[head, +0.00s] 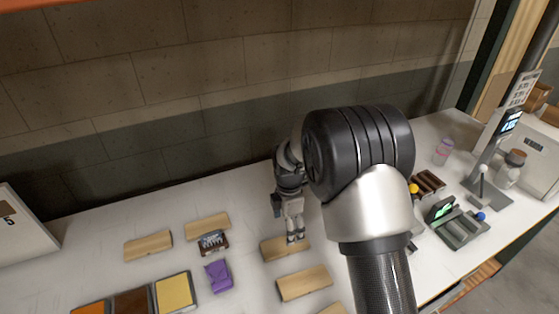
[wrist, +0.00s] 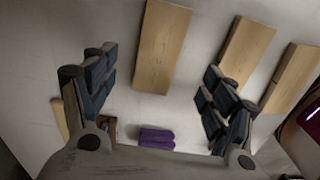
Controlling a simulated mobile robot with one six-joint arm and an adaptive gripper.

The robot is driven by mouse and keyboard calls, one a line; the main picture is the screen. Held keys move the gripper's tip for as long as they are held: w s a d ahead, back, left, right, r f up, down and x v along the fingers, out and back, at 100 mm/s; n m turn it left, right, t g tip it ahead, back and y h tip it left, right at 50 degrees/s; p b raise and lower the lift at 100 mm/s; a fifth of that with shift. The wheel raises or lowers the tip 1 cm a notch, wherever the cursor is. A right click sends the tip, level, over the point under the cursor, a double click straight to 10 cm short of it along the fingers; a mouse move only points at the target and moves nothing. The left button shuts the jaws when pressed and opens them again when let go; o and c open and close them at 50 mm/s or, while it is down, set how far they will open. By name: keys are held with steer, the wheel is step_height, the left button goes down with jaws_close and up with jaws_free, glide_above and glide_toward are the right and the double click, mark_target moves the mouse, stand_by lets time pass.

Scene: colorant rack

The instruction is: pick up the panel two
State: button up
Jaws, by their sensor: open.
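Several plain light-wood panels lie flat on the white table, and no marking shows which is panel two. My open gripper (head: 295,238) points down over one wooden panel (head: 270,252) in the head view, hiding part of it. In the wrist view, a wooden panel (wrist: 163,45) lies in line with the gap between the open fingers of my gripper (wrist: 157,75). Nothing is between the fingers; their height above the panel cannot be told. Other wooden panels lie nearer (head: 304,282) and to the left (head: 148,245) (head: 208,226).
A purple folded item (head: 218,277) and a small dark rack (head: 213,242) lie left of my gripper. Coloured trays (head: 175,292) sit at the front left. A dark device with a green screen (head: 455,225) stands at the right. A wall runs behind the table (head: 90,245).

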mark_target(285, 246)
step_height(285, 246, down, 3)
steer(key=shift+f, duration=0.1)
steer(key=shift+s+a+f+b, duration=0.15)
steer(key=shift+f+b, duration=0.75)
steer(key=shift+f, duration=1.75)
steer(key=shift+c, duration=0.5)
steer(key=c, duration=1.1)
